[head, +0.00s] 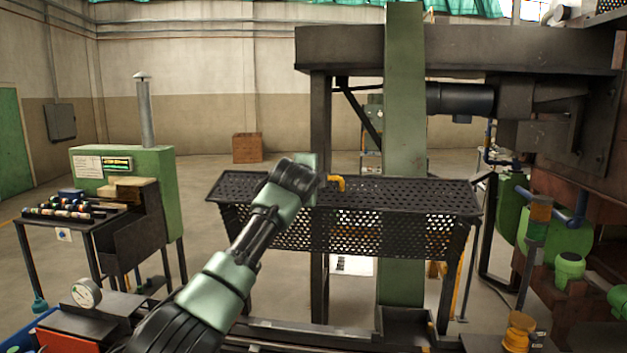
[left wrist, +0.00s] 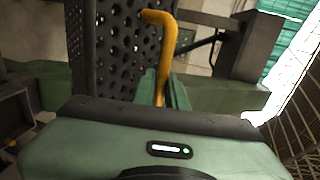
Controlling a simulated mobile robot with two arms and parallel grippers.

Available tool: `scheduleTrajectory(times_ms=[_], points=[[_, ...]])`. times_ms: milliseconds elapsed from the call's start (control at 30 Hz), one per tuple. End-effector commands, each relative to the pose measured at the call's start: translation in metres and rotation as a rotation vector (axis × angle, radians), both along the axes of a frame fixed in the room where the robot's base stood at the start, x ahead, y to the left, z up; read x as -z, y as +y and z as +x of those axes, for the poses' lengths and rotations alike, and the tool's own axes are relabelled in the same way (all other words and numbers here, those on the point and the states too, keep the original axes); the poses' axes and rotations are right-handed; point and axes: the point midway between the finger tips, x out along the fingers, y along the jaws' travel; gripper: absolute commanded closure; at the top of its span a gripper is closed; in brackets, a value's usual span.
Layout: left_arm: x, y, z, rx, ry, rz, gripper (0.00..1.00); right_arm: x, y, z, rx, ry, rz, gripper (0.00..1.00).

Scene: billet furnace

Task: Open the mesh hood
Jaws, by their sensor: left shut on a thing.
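The mesh hood (head: 415,196) is a black perforated cover in the middle of the head view. Its top panel lies about level, and a perforated front panel hangs below it. A yellow bent handle (head: 337,183) sits by the hood's top, left of the green post. My left gripper (head: 318,180) is shut on the handle; my wrist partly hides the grip. In the left wrist view the handle (left wrist: 164,55) rises from between the fingers beside the perforated panel (left wrist: 125,45). My right gripper is not in view.
Furnace machinery (head: 575,120) crowds the right. A green bench unit (head: 150,170) and a rack of bars (head: 70,210) stand left. Open floor lies behind.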

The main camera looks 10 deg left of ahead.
Motion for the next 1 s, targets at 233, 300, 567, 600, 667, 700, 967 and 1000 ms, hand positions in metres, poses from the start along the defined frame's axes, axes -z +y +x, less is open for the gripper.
scheduleTrajectory(times_ms=[233,300,567,600,667,700,967,1000], points=[[0.005,0.0,0.0,-0.001,0.009,-0.003,0.85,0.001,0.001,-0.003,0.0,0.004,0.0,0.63],[0.005,0.0,0.0,-0.001,0.008,-0.003,0.79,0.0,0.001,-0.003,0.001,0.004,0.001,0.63],[0.005,0.0,-0.001,0.0,0.006,-0.002,0.79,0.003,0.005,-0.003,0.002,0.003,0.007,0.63],[0.005,0.0,-0.003,-0.001,0.006,-0.002,0.79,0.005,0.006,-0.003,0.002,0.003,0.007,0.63],[0.004,0.0,-0.007,0.0,0.003,-0.002,0.79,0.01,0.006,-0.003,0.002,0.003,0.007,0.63],[0.004,0.001,-0.011,0.0,0.002,-0.002,0.79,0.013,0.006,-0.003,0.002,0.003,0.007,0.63],[-0.003,0.002,-0.048,0.001,-0.001,-0.002,0.79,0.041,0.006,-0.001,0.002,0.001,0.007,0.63],[-0.004,0.002,-0.054,0.002,-0.001,-0.002,0.79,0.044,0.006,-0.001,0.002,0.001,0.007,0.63]])
